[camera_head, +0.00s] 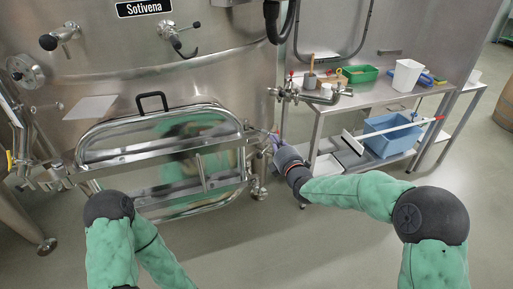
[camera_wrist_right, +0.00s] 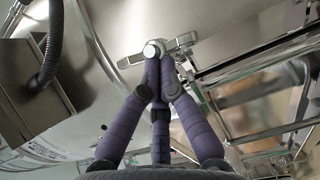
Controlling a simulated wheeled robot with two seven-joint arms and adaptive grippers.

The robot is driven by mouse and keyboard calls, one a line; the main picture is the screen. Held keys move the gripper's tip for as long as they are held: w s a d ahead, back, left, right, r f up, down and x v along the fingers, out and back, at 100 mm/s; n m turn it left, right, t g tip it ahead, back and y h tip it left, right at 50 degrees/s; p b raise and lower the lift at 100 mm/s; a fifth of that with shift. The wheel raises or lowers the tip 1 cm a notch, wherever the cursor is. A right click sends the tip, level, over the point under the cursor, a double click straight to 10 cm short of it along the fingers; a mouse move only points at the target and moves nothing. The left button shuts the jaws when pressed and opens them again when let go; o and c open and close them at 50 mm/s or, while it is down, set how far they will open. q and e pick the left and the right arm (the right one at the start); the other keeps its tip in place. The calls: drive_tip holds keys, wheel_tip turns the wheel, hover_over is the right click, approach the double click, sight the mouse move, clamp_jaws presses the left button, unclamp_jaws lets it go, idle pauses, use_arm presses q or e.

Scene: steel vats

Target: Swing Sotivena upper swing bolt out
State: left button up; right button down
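The Sotivena vat carries a name plate (camera_head: 144,8) above a steel manway door (camera_head: 215,165) that looks closed, with a black handle on top. The upper swing bolt (camera_head: 250,130) is at the door's upper right corner; its round bright end (camera_wrist_right: 152,48) and a metal bracket show in the right wrist view. My right gripper (camera_head: 273,138) reaches this corner from the right. In the right wrist view its purple fingers (camera_wrist_right: 159,68) are drawn together at the bolt's end and appear shut on it, hiding part of it. My left arm shows, but its gripper does not.
A lower swing bolt (camera_head: 258,182) sits at the door's lower right. A steel table (camera_head: 350,103) with a green tray (camera_head: 360,73) and white jug (camera_head: 407,75) stands to the right, a blue tub (camera_head: 390,138) below. The floor in front is clear.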

drive_tip(key=shift+w+d, duration=0.2)
drive_tip(key=shift+w, duration=0.1)
drive_tip(key=shift+w+d+b, duration=0.3)
drive_tip(key=shift+w, duration=0.25)
drive_tip(key=shift+w+d+b, duration=0.25)
drive_tip(key=shift+w+d, duration=0.05)
drive_tip(key=shift+w, duration=0.4)
drive_tip(key=shift+w+d, duration=0.2)
drive_tip(key=shift+w, duration=0.3)
drive_tip(key=shift+w+d, duration=0.15)
drive_tip(key=shift+w, duration=0.35)
drive_tip(key=shift+s, duration=0.1)
